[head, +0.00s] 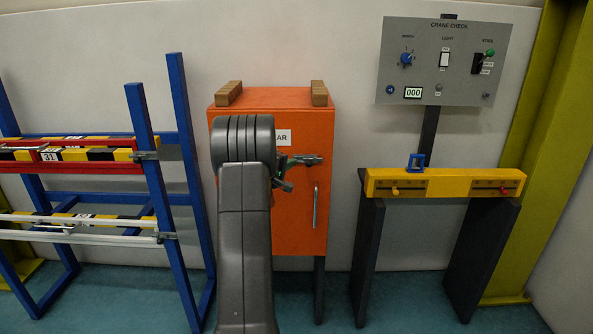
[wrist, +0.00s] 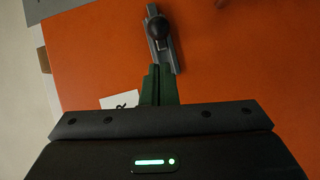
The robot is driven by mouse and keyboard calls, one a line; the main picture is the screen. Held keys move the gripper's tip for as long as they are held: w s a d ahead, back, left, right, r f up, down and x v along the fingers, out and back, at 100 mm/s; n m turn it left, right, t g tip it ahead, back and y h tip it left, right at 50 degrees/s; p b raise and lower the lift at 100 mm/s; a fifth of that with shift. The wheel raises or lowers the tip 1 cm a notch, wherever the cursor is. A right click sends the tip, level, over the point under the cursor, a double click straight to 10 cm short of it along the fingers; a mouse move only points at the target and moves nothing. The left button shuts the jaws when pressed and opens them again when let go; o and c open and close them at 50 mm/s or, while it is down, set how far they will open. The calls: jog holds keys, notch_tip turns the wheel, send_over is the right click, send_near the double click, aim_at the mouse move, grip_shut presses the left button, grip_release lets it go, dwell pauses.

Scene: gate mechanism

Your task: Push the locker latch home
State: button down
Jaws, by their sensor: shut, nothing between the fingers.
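The orange locker (head: 298,232) stands in the middle of the head view, with its door facing me. Its grey latch (head: 308,160) sits on the upper part of the door; in the wrist view it is a metal strip with a round black knob (wrist: 161,28). My gripper (wrist: 158,70) is shut and empty, its green fingers pointing at the latch's near end. The fingertips appear just short of the knob; I cannot tell whether they touch the latch. In the head view my arm hides the locker's left part and most of the gripper.
A vertical door handle (head: 315,206) is below the latch. Two wooden blocks (head: 319,93) lie on the locker top. A blue rack (head: 181,130) stands at left. A yellow beam (head: 445,184) on dark legs and a grey control panel (head: 445,62) are at right.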

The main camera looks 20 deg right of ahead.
jog(key=b+v, duration=0.2)
jog(key=v, duration=0.8)
jog(key=shift+a, duration=0.6)
jog(key=shift+w, duration=0.1)
